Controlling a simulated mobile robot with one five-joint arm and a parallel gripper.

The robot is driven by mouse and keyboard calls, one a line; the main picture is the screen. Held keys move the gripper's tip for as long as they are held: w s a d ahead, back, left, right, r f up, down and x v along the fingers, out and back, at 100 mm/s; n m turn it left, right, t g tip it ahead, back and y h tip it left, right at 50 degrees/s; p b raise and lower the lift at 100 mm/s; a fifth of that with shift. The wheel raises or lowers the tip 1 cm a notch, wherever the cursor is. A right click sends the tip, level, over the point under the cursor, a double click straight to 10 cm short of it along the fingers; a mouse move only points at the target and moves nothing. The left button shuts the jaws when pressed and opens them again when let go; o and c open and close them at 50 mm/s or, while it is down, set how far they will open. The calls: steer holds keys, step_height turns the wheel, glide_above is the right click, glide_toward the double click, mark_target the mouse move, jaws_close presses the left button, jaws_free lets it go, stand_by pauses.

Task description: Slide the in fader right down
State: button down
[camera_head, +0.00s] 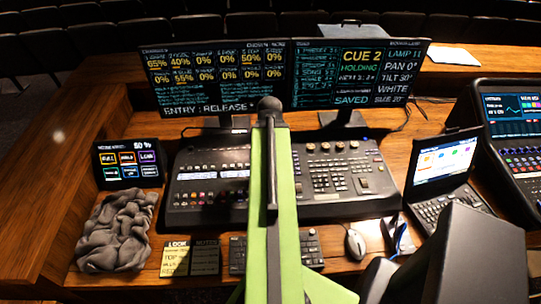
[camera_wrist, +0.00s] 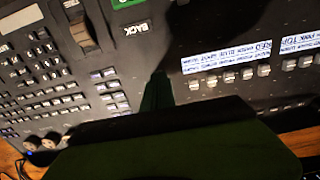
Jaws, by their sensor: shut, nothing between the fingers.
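The console (camera_head: 183,218) is a black desk with keys, small screens and slider caps. It also fills the wrist view (camera_wrist: 170,45), where its lettering is upside down. I cannot single out the in fader right; my arm covers the middle of the console in the head view. In the wrist view a large brownish control (camera_wrist: 82,30) sits in a slot at the upper left, left of a "BACK" label. My gripper (camera_wrist: 158,88) is shut and empty, dark green, pointing at the panel between the keys and the lit strips. Whether it touches the panel is unclear.
Two monitors (camera_head: 215,75) stand behind the console. A small touch screen (camera_head: 128,163) and grey cloth (camera_head: 117,230) lie left. A laptop (camera_head: 445,165), mouse (camera_head: 355,243) and second console (camera_head: 515,150) are right. Notes (camera_head: 176,258) and a keyboard (camera_head: 310,245) lie in front.

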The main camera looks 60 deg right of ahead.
steer(key=shift+r+p, duration=2.5)
step_height(320, 180, up, 5)
steer(key=p, duration=0.5)
